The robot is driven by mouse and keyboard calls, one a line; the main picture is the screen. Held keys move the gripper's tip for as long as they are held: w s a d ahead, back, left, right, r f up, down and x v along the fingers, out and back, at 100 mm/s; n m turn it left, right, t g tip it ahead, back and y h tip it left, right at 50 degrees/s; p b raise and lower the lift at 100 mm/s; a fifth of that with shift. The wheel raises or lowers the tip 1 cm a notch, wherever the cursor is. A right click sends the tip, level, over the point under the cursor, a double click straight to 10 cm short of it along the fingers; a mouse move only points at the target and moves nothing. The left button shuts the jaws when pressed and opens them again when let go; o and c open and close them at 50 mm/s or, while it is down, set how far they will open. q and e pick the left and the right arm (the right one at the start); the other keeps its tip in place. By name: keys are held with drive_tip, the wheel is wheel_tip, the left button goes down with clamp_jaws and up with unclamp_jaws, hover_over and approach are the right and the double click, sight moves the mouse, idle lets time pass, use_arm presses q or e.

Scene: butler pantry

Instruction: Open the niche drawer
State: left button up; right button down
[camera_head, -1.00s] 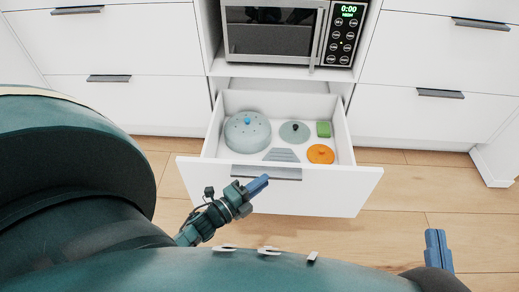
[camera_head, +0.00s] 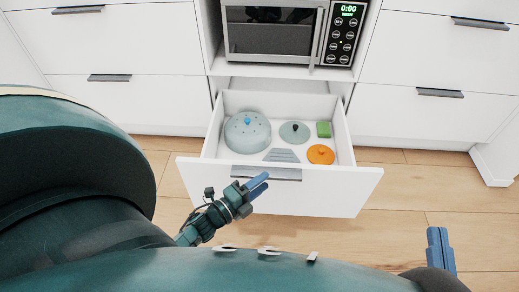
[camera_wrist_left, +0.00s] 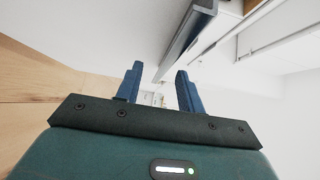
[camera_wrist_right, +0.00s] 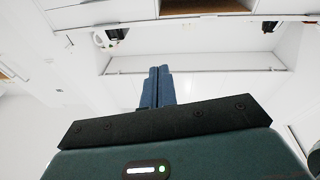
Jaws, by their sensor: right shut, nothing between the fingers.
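The niche drawer (camera_head: 330,200) below the microwave is pulled out, and its inside shows. Its grey handle (camera_head: 285,175) is on the front panel; a grey handle also shows close up in the left wrist view (camera_wrist_left: 186,42). My left gripper (camera_head: 259,184) is just in front of the drawer front, by the left part of the handle. Its fingers (camera_wrist_left: 158,85) are apart with nothing between them, and the handle lies beyond them, not between them. My right gripper (camera_head: 437,235) is shut and empty, low at the right, away from the drawer; its fingers meet in the right wrist view (camera_wrist_right: 157,85).
In the drawer lie a pale blue lidded pot (camera_head: 247,131), a grey-green lid (camera_head: 294,133), a green block (camera_head: 323,129), an orange lid (camera_head: 320,154) and a grey ridged piece (camera_head: 281,155). A microwave (camera_head: 280,30) stands above. Shut drawers flank it. Wooden floor (camera_head: 400,210) is clear at the right.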

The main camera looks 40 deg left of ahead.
use_arm(q)
drive_tip(key=p+v, duration=0.2)
drive_tip(key=v, duration=1.1)
drive_tip(key=shift+a, duration=0.1)
